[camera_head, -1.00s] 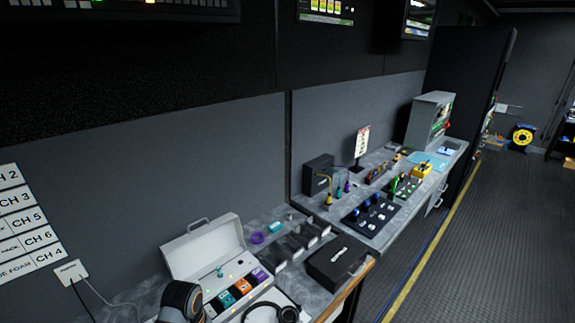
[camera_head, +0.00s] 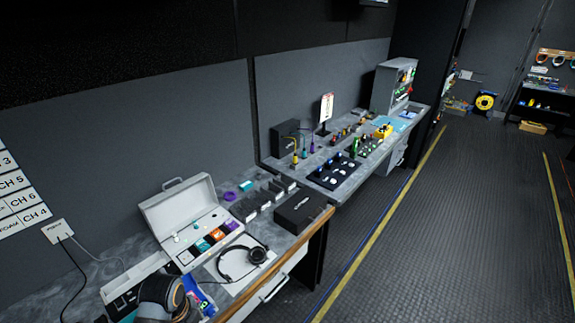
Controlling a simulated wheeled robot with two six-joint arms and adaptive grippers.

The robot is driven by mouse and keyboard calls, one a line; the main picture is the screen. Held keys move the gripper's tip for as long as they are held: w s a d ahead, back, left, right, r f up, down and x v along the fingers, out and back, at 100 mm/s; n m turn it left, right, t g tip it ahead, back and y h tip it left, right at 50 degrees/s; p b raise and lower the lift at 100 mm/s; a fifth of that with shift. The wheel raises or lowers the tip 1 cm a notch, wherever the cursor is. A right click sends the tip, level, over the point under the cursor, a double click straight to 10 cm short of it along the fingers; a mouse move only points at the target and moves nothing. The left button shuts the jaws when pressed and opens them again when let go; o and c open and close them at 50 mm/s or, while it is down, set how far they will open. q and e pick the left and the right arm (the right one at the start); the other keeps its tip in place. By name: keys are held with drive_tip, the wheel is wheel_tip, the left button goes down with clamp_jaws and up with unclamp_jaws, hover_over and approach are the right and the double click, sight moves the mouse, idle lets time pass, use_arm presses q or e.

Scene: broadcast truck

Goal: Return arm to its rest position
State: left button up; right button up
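A dark rounded part with an orange band (camera_head: 160,291) shows at the bottom left, over the near end of the desk. It looks like a piece of one of my arms, but I cannot tell which link. It hides part of the desk behind it. I see no gripper fingertips, so neither my left nor my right gripper can be made out.
An open white case (camera_head: 180,207) with coloured modules stands on the desk, with headphones (camera_head: 243,262) in front. A black box (camera_head: 300,211) lies near the wooden edge. A control panel (camera_head: 334,172) sits farther along. The ribbed floor (camera_head: 430,240) is clear on the right.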

use_arm(q)
drive_tip(key=s+r+n+t, duration=0.3)
drive_tip(key=s+n, duration=0.4)
drive_tip(key=n, duration=1.2)
drive_tip(key=s+a+f+g+b, duration=0.15)
drive_tip(key=f+b, duration=0.25)
drive_tip(key=f, duration=1.4)
drive_tip(key=s+a+f+b, duration=0.15)
drive_tip(key=f+b, duration=0.25)
drive_tip(key=f, duration=1.4)
drive_tip(key=s+f+n+g+b, duration=0.1)
drive_tip(key=s+f+b, duration=0.3)
drive_tip(key=s+f, duration=1.4)
drive_tip(key=shift+f+y+b, duration=0.3)
drive_tip(key=shift+f, duration=0.3)
use_arm(e)
wheel_tip(320, 180, down, 13)
drive_tip(key=s+d, duration=0.1)
drive_tip(key=s, duration=0.1)
drive_tip(key=shift+d, duration=0.15)
